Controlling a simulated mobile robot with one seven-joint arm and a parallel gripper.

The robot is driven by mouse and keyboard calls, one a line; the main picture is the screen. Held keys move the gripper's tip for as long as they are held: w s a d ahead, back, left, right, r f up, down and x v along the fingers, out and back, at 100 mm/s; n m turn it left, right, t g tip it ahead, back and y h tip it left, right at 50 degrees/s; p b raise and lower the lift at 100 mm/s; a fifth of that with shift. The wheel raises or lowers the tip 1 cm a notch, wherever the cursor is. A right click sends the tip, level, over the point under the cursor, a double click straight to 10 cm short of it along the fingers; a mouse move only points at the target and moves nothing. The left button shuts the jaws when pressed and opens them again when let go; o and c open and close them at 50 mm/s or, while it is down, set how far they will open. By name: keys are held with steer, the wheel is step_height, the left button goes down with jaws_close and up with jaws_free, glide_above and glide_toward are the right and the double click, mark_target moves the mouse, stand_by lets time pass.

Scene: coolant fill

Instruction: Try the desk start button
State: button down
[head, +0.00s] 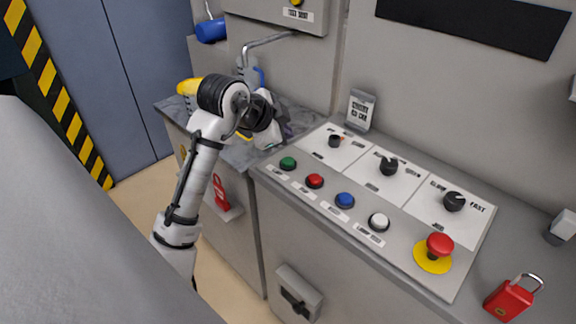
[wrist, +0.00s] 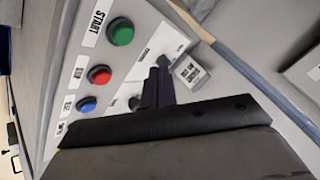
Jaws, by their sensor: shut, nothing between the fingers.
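The green start button (head: 288,163) sits at the left end of the button row on the sloped desk panel. In the wrist view the green button (wrist: 121,32) stands beside a label reading START. My gripper (wrist: 158,84) is shut and empty, its dark fingers pointing over the panel. In the head view my gripper (head: 272,138) is just behind and left of the green button, apart from it as far as I can tell. Its fingertips are hard to make out there.
A red button (head: 314,181), a blue button (head: 345,200) and a white button (head: 379,222) continue the row. A red emergency stop (head: 439,246) is at right. Several dark knobs (head: 389,166) lie behind. A small sign (head: 361,110) stands at the panel's back.

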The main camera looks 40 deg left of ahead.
mark_target(285, 163)
step_height(285, 163, down, 5)
steer(key=b, duration=0.3)
stand_by(1.9)
steer(key=shift+f+b, duration=0.3)
steer(key=shift+f, duration=0.1)
steer(key=shift+f+b, duration=0.45)
steer(key=shift+f, duration=0.1)
stand_by(0.5)
steer(key=shift+r, duration=0.1)
steer(key=shift+r+p, duration=0.7)
steer(key=shift+r, duration=0.15)
steer(key=shift+r, duration=0.1)
step_height(285, 163, up, 5)
steer(key=p, duration=0.3)
steer(key=shift+p, duration=0.35)
